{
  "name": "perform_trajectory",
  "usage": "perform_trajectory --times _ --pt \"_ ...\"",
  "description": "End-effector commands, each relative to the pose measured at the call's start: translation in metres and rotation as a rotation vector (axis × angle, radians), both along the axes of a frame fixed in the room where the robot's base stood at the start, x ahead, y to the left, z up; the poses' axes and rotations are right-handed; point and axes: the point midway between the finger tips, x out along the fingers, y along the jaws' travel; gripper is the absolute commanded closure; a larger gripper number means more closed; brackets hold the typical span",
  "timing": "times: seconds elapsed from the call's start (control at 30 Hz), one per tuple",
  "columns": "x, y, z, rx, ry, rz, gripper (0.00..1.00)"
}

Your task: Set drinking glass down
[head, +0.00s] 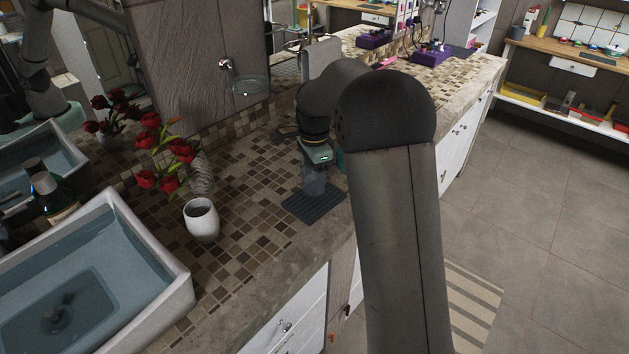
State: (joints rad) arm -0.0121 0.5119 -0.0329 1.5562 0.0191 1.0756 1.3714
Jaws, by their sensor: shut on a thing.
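A clear, greyish drinking glass (314,184) stands upright beneath the end of my arm, over a dark ribbed mat (298,207) on the tiled counter. My gripper (314,170) is above the glass, shut on its upper part. The fingers are small and dark here and hard to make out. The glass's base appears at the mat's surface, but I cannot tell whether it touches. My arm hides the area just right of the glass.
A white cup (201,222) stands left of the mat, with a grey vase (201,176) of red flowers behind it. A white sink (168,262) and a dark bottle (57,203) are further left. Bare tiled counter (255,216) lies between cup and mat.

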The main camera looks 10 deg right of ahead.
Motion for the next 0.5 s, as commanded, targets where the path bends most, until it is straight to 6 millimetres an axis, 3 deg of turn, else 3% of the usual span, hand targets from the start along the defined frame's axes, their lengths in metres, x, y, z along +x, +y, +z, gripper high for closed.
perform_trajectory --times 0.17,0.33,0.5 --pt "0.008 -0.003 -0.009 0.0 -0.001 -0.001 0.71" --pt "0.007 -0.003 -0.034 0.0 0.001 -0.001 0.71" --pt "0.008 -0.003 -0.039 0.0 -0.003 -0.001 0.71"
